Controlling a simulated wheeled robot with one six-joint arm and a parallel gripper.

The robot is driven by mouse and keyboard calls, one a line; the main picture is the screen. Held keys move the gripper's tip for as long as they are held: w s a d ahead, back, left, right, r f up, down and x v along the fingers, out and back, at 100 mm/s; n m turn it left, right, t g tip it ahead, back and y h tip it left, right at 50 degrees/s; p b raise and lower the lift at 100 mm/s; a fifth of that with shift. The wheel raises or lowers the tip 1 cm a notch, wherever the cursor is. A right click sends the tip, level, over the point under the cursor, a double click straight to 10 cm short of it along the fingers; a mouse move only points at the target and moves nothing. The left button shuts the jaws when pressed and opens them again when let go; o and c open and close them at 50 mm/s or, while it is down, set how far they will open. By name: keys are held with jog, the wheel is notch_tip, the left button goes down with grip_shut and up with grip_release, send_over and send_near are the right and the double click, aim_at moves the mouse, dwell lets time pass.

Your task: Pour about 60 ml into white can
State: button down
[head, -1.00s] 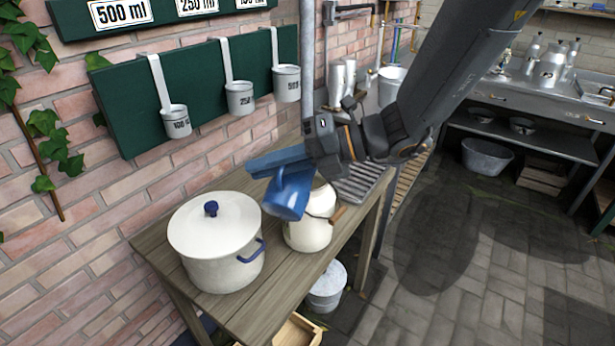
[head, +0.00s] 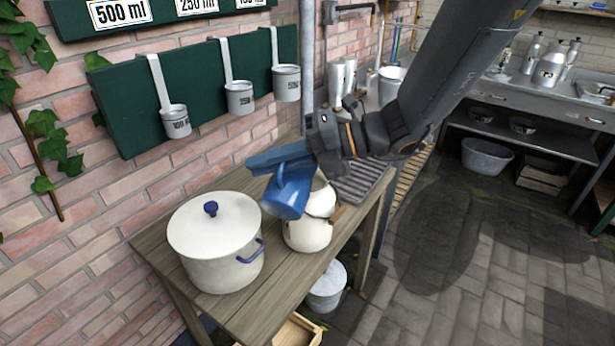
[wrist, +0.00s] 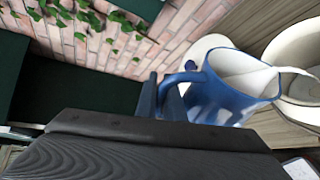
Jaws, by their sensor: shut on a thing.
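The blue jug (head: 288,190) is held tilted above the white can (head: 306,235), which stands on the wooden table. My gripper (head: 270,163) is shut on the jug's handle. In the wrist view, the jug (wrist: 215,100) has white liquid inside, reaching its lip. The lip is over the mouth of the white can (wrist: 307,40), and a pale strip extends from it; I cannot tell clearly whether this is a falling stream. The jug hides part of the can's mouth, and the level in the can is not visible.
A white lidded pot (head: 215,245) with a blue knob stands left of the can on the wooden table (head: 285,290). Several measuring ladles (head: 240,97) hang on a green board (head: 130,100) behind. A metal bucket (head: 327,285) stands below the table's right edge.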

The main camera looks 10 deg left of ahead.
jog(key=shift+w+r, duration=0.25)
jog(key=shift+r, duration=0.05)
dwell(0.8)
jog(key=s+f, duration=0.1)
jog(key=f+n+t+b, duration=0.1)
jog(key=s+f+n, duration=0.1)
jog(key=shift+s+a+f+h+b, duration=0.1)
jog(key=shift+s+f+h+b, duration=0.2)
jog(key=shift+f, duration=0.1)
jog(key=shift+n+t, duration=0.3)
jog(key=shift+t, duration=0.2)
jog(key=shift+s+a+f+n+b, duration=0.1)
jog(key=shift+s+f+n+b, duration=0.15)
jog(key=shift+s+n+b, duration=0.15)
jog(key=shift+f, duration=0.1)
dwell(0.9)
